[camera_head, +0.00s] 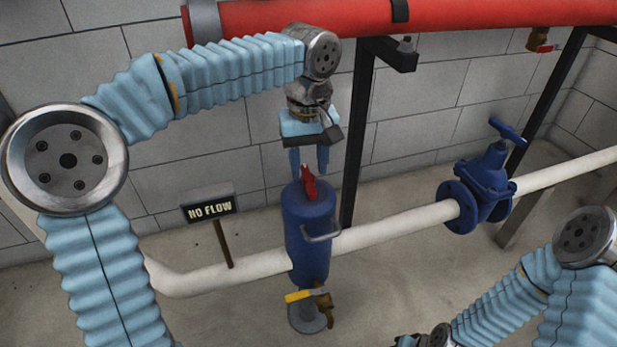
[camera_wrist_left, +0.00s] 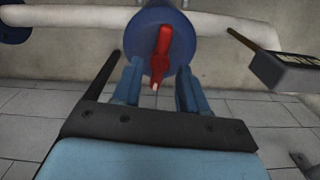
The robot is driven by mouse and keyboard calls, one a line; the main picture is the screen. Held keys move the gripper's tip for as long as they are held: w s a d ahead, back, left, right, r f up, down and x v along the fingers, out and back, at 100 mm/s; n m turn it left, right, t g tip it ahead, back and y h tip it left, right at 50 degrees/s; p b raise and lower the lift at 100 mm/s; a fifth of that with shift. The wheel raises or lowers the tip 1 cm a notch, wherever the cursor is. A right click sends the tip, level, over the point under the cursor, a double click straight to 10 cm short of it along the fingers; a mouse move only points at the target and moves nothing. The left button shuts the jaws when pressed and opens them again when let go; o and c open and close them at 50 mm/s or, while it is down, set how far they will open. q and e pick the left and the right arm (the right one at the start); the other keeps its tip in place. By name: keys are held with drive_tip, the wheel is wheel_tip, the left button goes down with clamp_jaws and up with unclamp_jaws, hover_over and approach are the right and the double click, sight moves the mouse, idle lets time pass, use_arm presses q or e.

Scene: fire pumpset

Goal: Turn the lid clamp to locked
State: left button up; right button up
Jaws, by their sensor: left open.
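The red lid clamp (camera_head: 308,182) stands on top of the blue cylindrical strainer body (camera_head: 308,235), which sits in the white pipe. My left gripper (camera_head: 309,172) points down over the lid, its two blue fingers open on either side of the clamp. In the left wrist view the red clamp (camera_wrist_left: 161,55) lies between the open fingers (camera_wrist_left: 158,88), apparently apart from both. The blue lid (camera_wrist_left: 150,22) shows behind it. My right arm is at the lower right of the head view; its gripper cannot be made out.
A "NO FLOW" sign (camera_head: 209,207) stands left of the strainer. A black post (camera_head: 358,130) rises close behind it. A blue gate valve (camera_head: 482,185) sits to the right on the white pipe (camera_head: 395,229). A yellow-handled drain valve (camera_head: 306,294) is below. A red pipe (camera_head: 300,15) runs overhead.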

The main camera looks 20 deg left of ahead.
sight(309, 184)
use_arm(q)
drive_tip(key=shift+f, duration=1.25)
clamp_jaws()
